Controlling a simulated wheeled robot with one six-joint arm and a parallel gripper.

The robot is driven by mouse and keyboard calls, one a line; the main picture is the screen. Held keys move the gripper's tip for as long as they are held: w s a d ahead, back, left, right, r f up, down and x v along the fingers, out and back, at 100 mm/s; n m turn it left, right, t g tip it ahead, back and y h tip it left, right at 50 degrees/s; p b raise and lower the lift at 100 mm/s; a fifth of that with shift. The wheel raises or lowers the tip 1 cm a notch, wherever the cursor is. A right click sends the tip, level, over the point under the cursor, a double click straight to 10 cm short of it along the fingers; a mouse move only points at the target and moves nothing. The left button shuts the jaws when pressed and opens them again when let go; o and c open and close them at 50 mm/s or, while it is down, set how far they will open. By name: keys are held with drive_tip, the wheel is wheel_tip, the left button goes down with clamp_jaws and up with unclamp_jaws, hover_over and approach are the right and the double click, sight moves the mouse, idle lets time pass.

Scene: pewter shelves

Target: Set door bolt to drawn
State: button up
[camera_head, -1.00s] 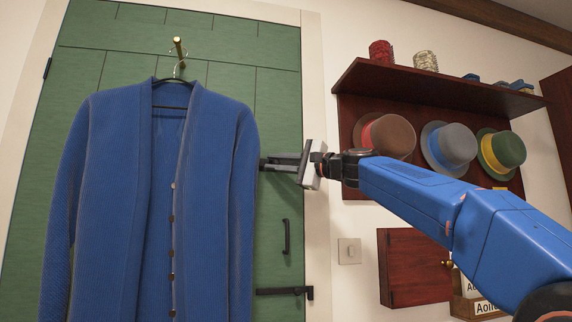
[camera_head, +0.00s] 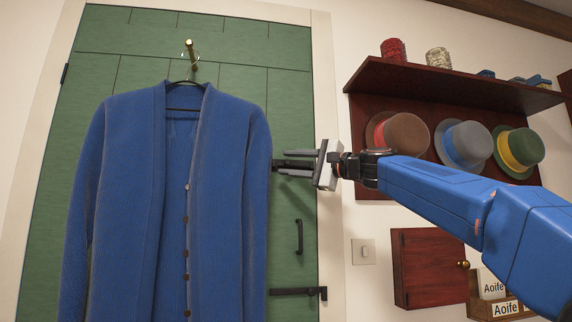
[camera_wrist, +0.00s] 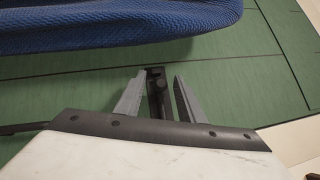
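A green door (camera_head: 145,75) stands in front of me, with a blue cardigan (camera_head: 235,200) hanging on it. My gripper (camera_head: 283,160) is at the door's right side, just beside the cardigan's sleeve. In the wrist view my gripper (camera_wrist: 157,84) is open, its two grey fingers apart. A dark door bolt (camera_wrist: 155,76) with a small knob-like end lies between them. I cannot tell whether the fingers touch it. In the head view the fingers mostly hide this bolt. A lower black bar (camera_head: 297,291) reaches from the door across its right edge.
A black pull handle (camera_head: 299,237) sits between gripper and lower bar. The cardigan hangs from a brass hook (camera_head: 191,55). Right of the door are a light switch (camera_head: 363,251), a hat shelf (camera_head: 440,85) with hats and a small red cabinet (camera_head: 430,267).

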drive_tip(key=v, duration=1.5)
drive_tip(key=shift+s, duration=0.15)
drive_tip(key=shift+d+f, duration=0.1)
drive_tip(key=s+d+f+n+g+h, duration=0.1)
drive_tip(key=s+f+h, duration=0.25)
drive_tip(key=f, duration=0.85)
drive_tip(key=s+d+f+n+g+h, duration=0.1)
drive_tip(key=s+f+h, duration=0.3)
drive_tip(key=f, duration=0.8)
drive_tip(key=s+d+f+n+g+h, duration=0.15)
drive_tip(key=s+f, duration=0.35)
drive_tip(key=f, duration=0.7)
drive_tip(key=s+d+f+n+g+h, duration=0.1)
drive_tip(key=s+d+f, duration=0.3)
drive_tip(key=f, duration=0.6)
drive_tip(key=s+d+f+n+g+h, duration=0.1)
drive_tip(key=s+d+f+h, duration=0.3)
drive_tip(key=s+f, duration=0.4)
drive_tip(key=s+d+f+n+g+h, duration=0.1)
drive_tip(key=s+d+f+n+h, duration=0.1)
drive_tip(key=s+f, duration=0.5)
wheel_tip(320, 180, down, 6)
drive_tip(key=shift+d+r+n+h, duration=0.15)
drive_tip(key=shift+d+n+h, duration=0.15)
drive_tip(key=shift+d+n, duration=0.65)
